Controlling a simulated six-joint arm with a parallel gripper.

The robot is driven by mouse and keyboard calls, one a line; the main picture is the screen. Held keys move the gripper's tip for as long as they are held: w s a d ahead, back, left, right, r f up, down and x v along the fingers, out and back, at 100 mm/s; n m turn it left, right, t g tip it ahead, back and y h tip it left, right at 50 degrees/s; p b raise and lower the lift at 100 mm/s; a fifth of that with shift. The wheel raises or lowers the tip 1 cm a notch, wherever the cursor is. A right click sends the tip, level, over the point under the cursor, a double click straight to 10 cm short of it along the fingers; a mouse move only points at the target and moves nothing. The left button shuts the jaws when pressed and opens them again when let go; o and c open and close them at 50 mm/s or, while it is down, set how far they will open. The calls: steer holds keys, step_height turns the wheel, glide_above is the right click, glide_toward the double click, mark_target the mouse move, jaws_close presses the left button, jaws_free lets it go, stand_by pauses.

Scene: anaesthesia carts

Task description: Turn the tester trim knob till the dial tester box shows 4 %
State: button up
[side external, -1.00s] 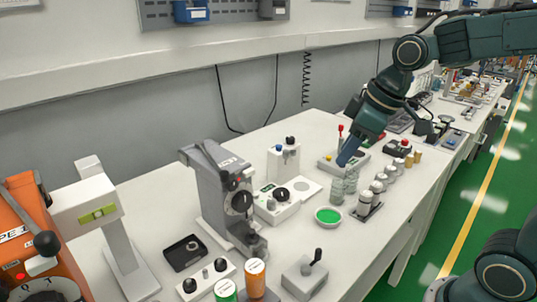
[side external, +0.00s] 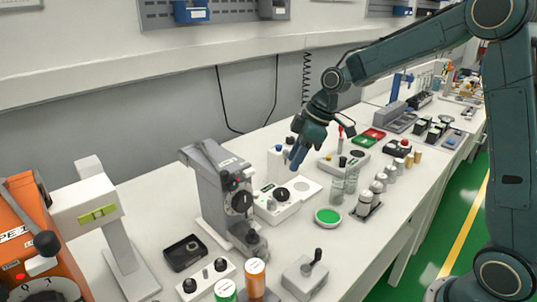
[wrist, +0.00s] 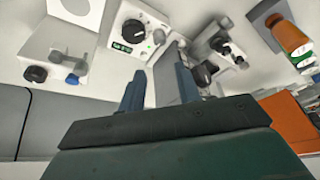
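The dial tester box (side external: 301,188) is a white, low box right of the grey upright device in the side view. It also shows at the top of the wrist view (wrist: 148,17). It has a green-lit display (wrist: 121,47), too small to read, and a round black dial (wrist: 133,30) with a white mark. My gripper (side external: 291,168) hangs above and behind the box, pointing down. In the wrist view its fingers (wrist: 158,72) are apart with nothing between them.
A white stand (side external: 276,160) with blue and black knobs is close to my gripper. The grey upright device (side external: 213,180) stands left of the tester. An orange machine (side external: 22,245) is far left.

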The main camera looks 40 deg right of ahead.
mark_target(272, 200)
steer(key=x, duration=1.3)
steer(key=shift+w+a+f, duration=0.1)
steer(key=shift+a+f, duration=0.05)
steer(key=shift+f, duration=0.2)
steer(key=c, duration=0.7)
